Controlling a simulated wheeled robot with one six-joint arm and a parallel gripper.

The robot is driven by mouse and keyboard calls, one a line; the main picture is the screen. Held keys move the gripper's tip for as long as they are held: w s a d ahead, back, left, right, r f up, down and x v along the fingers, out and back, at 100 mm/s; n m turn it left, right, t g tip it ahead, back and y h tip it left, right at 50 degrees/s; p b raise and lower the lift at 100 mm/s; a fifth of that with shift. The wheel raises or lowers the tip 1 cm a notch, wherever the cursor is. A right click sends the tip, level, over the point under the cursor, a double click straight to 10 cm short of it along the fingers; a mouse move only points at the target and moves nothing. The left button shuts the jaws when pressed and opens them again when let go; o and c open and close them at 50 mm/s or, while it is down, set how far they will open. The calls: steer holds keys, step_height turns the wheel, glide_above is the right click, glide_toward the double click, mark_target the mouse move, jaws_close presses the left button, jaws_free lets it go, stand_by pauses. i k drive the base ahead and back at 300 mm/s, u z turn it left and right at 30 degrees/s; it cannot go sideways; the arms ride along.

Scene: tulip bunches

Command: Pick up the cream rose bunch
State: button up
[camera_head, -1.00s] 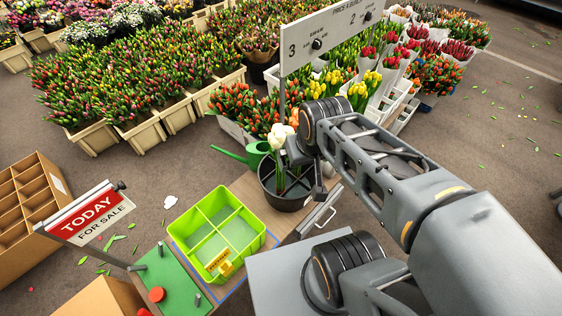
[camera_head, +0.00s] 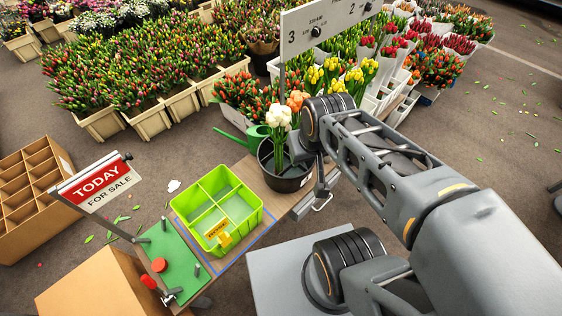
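The cream rose bunch (camera_head: 278,118) has white-cream heads on green stems and stands in a dark round bucket (camera_head: 287,181) on the wooden bench. An orange bunch (camera_head: 297,100) shows just behind and to its right. My gripper (camera_head: 303,162) hangs over the right part of the bucket, close beside the cream bunch's stems. Its fingers are mostly hidden by my own wrist and the bucket, so I cannot tell whether it is open or touching the stems.
A lime-green divided crate (camera_head: 255,222) with a yellow tag stands left of the bucket. A green watering can (camera_head: 250,138) is behind it. A price sign board (camera_head: 322,30) rises above the bucket. A red TODAY sign (camera_head: 97,182) stands at front left.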

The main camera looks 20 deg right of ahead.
mark_target(279, 114)
steer(key=k, duration=0.2)
steer(key=u, duration=3.85)
steer(key=k, duration=0.85)
steer(key=z, duration=1.65)
steer(key=i, duration=0.5)
